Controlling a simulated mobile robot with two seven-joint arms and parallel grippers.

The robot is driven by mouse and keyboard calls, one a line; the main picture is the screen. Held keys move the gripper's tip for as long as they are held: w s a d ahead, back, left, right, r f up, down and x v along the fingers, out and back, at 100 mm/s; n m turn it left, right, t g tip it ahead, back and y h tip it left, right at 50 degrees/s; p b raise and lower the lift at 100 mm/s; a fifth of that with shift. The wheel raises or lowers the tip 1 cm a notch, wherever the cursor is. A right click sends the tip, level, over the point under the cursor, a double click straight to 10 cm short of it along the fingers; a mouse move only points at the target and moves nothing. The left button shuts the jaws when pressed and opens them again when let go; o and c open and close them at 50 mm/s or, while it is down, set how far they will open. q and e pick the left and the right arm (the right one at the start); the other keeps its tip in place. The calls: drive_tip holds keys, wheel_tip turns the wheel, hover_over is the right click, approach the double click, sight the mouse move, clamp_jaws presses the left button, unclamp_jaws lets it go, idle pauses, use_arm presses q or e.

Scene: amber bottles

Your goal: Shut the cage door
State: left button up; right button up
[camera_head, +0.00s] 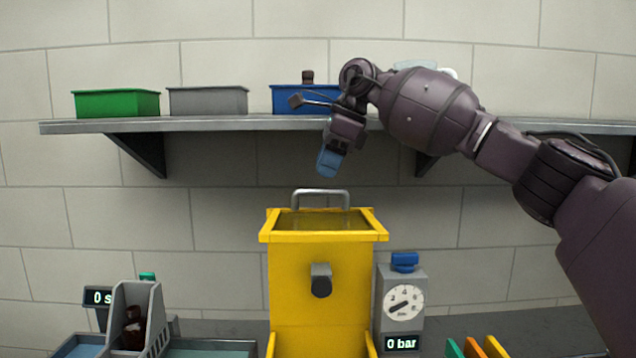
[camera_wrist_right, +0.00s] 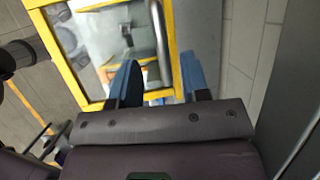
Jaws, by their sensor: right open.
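How far the door stands open is unclear. My right gripper (camera_head: 328,162) is open and empty above the handle, apart from it; its blue fingers (camera_wrist_right: 158,72) point toward it. My left gripper is out of view.
A wall shelf (camera_head: 220,124) behind carries green (camera_head: 117,103), grey (camera_head: 207,101) and blue (camera_head: 290,99) bins. A gauge box (camera_head: 402,305) reading 0 bar stands right of the cage.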

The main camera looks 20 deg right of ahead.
drive_tip(key=shift+x, duration=2.35)
drive_tip(key=shift+c, duration=0.3)
clamp_jaws()
